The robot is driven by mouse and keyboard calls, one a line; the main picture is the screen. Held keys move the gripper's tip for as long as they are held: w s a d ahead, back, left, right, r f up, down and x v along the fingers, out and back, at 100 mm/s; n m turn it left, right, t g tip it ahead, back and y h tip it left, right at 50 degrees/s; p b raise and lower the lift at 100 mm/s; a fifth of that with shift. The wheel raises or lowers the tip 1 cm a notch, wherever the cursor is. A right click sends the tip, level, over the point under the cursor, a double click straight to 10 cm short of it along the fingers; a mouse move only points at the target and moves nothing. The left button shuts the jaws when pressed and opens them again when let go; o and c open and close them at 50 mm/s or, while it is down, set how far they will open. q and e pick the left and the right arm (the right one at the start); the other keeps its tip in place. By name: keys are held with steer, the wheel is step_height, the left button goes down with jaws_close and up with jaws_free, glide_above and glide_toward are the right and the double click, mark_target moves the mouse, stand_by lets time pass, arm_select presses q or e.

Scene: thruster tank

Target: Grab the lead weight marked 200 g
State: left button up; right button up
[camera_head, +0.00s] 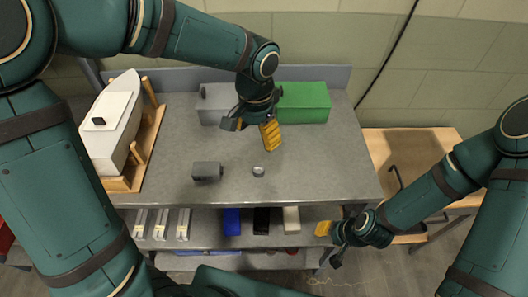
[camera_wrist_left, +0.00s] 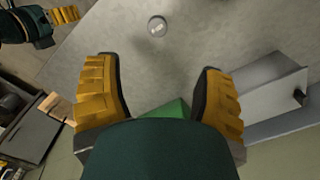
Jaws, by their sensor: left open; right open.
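A small round metal weight (camera_head: 258,171) lies on the grey workbench top (camera_head: 310,165), right of a small grey block. It also shows at the top of the left wrist view (camera_wrist_left: 157,26), with a pale mark too small to read. My left gripper (camera_head: 250,130) is open and empty above the bench, a little behind the weight and apart from it. In the left wrist view its two yellow-padded fingers (camera_wrist_left: 160,70) are spread wide, with the weight beyond their tips. My right gripper (camera_head: 330,244) is open and empty, low by the bench's front right corner.
A small grey block (camera_head: 207,171) lies left of the weight. A grey box (camera_head: 214,103) and green box (camera_head: 304,102) stand at the back. A white boat hull (camera_head: 112,120) on a wooden stand fills the left. Several bins (camera_head: 232,221) sit on the lower shelf.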

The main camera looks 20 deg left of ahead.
arm_select(q)
steer(key=b, duration=0.1)
glide_above(259, 168)
steer(key=f, duration=0.8)
steer(key=shift+w+a+f, duration=0.15)
steer(key=shift+w, duration=0.05)
steer(key=shift+s+f, duration=0.15)
steer(key=shift+f, duration=0.25)
steer(key=shift+s+f+b, duration=0.15)
steer(key=shift+f+b, duration=0.4)
steer(key=shift+f, duration=1.8)
steer(key=shift+c, duration=0.2)
jaws_close()
